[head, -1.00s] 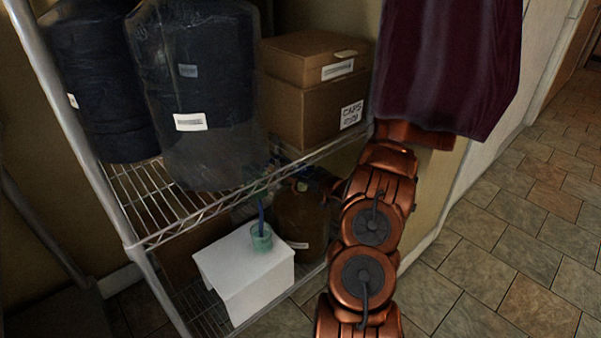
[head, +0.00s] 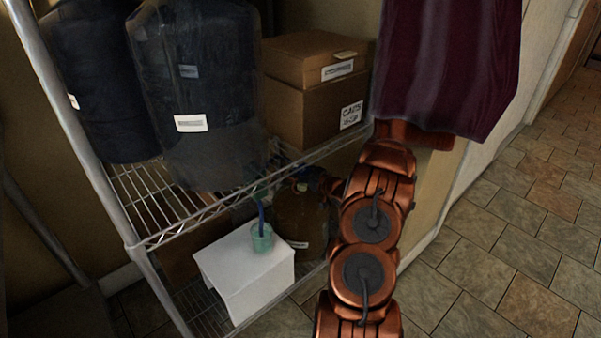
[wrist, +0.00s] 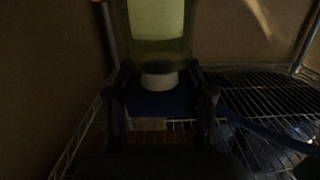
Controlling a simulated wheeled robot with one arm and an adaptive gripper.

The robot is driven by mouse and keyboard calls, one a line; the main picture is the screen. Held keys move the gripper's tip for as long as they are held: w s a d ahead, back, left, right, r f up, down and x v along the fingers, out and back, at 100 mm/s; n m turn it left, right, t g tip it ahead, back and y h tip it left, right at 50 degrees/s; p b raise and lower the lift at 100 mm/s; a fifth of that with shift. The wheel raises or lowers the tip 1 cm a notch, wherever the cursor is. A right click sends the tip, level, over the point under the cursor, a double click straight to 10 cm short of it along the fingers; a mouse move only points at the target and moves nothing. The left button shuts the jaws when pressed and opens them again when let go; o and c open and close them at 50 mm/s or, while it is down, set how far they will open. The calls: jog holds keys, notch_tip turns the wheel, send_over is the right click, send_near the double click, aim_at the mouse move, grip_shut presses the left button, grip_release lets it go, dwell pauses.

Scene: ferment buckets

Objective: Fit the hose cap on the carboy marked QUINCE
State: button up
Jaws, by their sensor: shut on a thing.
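A brown carboy (head: 302,216) stands on the lower shelf; its small white label (head: 297,244) is too small to read. My gripper (wrist: 163,100) is shut on the blue hose cap (wrist: 160,103) in the wrist view, with a blue hose (wrist: 265,138) running off to the right. A pale ring or neck (wrist: 159,80) touches or overlaps the cap's edge, with a greenish clear vessel (wrist: 160,25) beyond. I cannot tell whether the cap is seated. In the head view the shelf edge partly hides my gripper near the carboy's top.
Large dark drums (head: 200,90) and cardboard boxes (head: 305,110) sit on the upper shelf (head: 165,205). A maroon cloth (head: 445,70) hangs at right. The tiled floor is clear.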

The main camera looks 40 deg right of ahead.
jog(key=shift+f, duration=0.55)
dwell(0.5)
jog(key=shift+f+p, duration=0.35)
jog(key=shift+p, duration=0.55)
dwell(1.5)
jog(key=o, duration=1.2)
jog(key=shift+o, duration=0.2)
jog(key=s+r, duration=0.1)
jog(key=s, duration=1.1)
jog(key=shift+r, duration=0.4)
jog(key=shift+a, duration=0.15)
